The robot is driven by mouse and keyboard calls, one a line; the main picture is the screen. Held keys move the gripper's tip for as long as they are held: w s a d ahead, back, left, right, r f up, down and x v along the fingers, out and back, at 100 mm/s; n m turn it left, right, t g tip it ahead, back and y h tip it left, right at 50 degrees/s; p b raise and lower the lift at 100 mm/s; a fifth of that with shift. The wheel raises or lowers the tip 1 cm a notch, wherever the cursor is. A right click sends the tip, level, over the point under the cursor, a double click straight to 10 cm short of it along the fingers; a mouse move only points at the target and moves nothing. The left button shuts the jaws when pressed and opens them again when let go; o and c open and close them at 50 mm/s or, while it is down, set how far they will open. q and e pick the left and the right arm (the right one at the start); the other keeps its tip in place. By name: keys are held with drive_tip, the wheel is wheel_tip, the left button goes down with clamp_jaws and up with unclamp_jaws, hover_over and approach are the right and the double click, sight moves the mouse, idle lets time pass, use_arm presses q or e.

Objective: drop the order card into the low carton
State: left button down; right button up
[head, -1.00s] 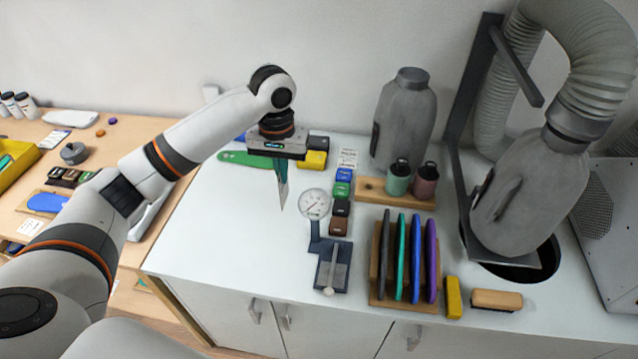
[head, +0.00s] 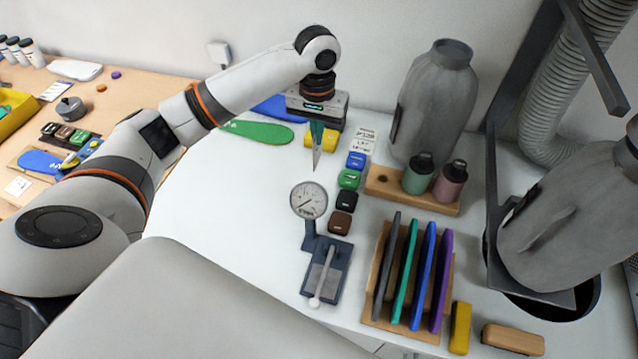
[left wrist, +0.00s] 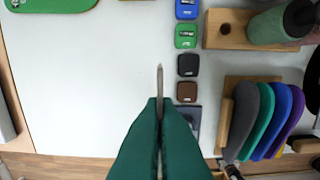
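My left gripper (head: 317,140) has teal fingers and hangs point-down over the white counter, in front of a yellow block. The fingers are closed together on a thin pale piece, which fits the order card (head: 317,160) seen nearly edge-on; its face is hidden. In the left wrist view the piece is a narrow sliver (left wrist: 160,80) sticking out past the teal fingertips (left wrist: 160,105). It is held clear above the counter. I cannot make out a low carton for certain. My right gripper is not in view.
A dial gauge (head: 309,200) stands close to the gripper. A row of small coloured blocks, a rack of upright insoles (head: 372,320), two small bottles and a grey canister (head: 437,105) stand to its right. A green insole (head: 257,132) lies behind. The counter's left part is clear.

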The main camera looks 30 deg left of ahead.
sight(318, 154)
use_arm(q)
wheel_tip(318, 154, down, 6)
drive_tip(key=b, duration=0.4)
drive_tip(key=shift+w+f, duration=0.1)
drive_tip(key=shift+f, duration=0.15)
drive_tip(key=shift+w+f, duration=0.1)
drive_tip(key=shift+f, duration=0.25)
drive_tip(key=f+p, duration=0.1)
drive_tip(key=f, duration=0.4)
drive_tip(key=shift+s, duration=0.2)
drive_tip(key=shift+w+f+p, duration=0.1)
drive_tip(key=shift+f+p, duration=0.35)
drive_tip(key=shift+f, duration=1.85)
drive_tip(key=shift+f, duration=0.15)
drive_tip(key=c, duration=1.7)
unclamp_jaws()
